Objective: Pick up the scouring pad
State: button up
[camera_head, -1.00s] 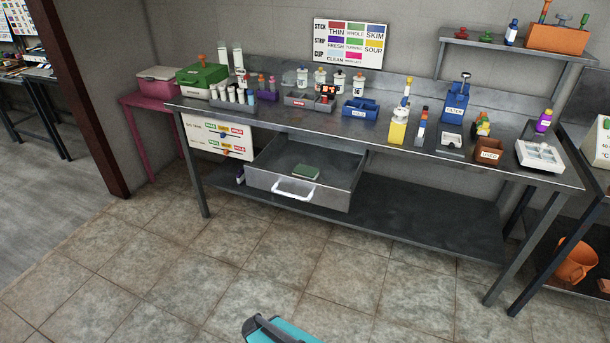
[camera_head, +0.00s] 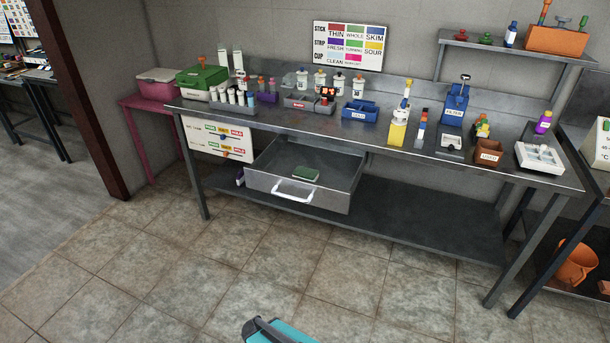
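A green scouring pad (camera_head: 306,174) lies flat inside the open metal drawer (camera_head: 328,195) under the steel workbench. The drawer is pulled out toward me and has a white handle (camera_head: 294,191) on its front. Nothing else shows in the drawer. A teal and dark grey part at the bottom edge looks like mine. My gripper's fingers do not show in this view.
The workbench (camera_head: 300,118) holds several bottles, a blue tray (camera_head: 360,110), a brown box (camera_head: 488,152) and a white tray (camera_head: 540,158). A low shelf (camera_head: 430,220) runs beneath it. The tiled floor (camera_head: 200,270) in front is clear. A pink table (camera_head: 138,102) stands at left.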

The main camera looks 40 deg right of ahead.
aim_at(301, 173)
jog(key=u, duration=4.3)
jog(key=i, duration=0.1)
jog(key=z, duration=3.3)
jog(key=k, duration=0.15)
jog(key=u, duration=2.05)
jog(key=k, duration=1.65)
